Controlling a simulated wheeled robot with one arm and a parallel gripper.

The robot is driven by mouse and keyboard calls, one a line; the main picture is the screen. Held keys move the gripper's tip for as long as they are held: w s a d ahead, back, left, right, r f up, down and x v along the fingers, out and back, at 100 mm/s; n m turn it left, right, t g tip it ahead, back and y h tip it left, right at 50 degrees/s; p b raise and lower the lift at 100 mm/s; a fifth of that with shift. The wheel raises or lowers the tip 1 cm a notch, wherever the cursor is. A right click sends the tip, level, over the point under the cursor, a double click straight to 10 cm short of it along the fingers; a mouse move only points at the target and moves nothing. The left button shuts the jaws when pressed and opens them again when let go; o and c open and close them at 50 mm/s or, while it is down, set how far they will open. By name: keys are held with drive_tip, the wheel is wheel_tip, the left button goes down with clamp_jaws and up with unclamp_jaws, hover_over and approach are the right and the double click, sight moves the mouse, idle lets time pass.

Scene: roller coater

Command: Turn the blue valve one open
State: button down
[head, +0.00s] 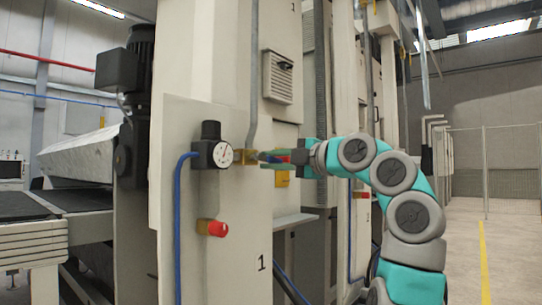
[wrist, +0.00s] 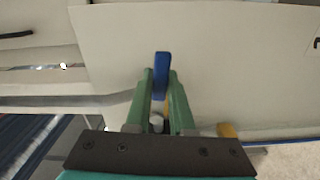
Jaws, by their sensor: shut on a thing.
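The blue valve one handle (wrist: 161,72) stands upright between the two green fingers of my gripper (wrist: 160,84) in the wrist view. The fingers are closed on its sides, and its tip sticks out past them. In the head view my gripper (head: 262,158) reaches in from the right to the brass fitting (head: 245,157) on the pale panel marked 1. The blue handle is hard to make out there, mostly hidden by the fingers.
A blue hose (head: 178,220) runs down the panel. Open floor (head: 510,250) lies at the right.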

drive_tip(key=shift+r+n+p, duration=0.3)
drive_tip(key=shift+n+p, duration=0.2)
drive_tip(key=shift+n, duration=0.1)
drive_tip(key=c, duration=0.8)
unclamp_jaws()
drive_tip(key=shift+b+v, duration=0.75)
drive_tip(key=shift+v, duration=3.15)
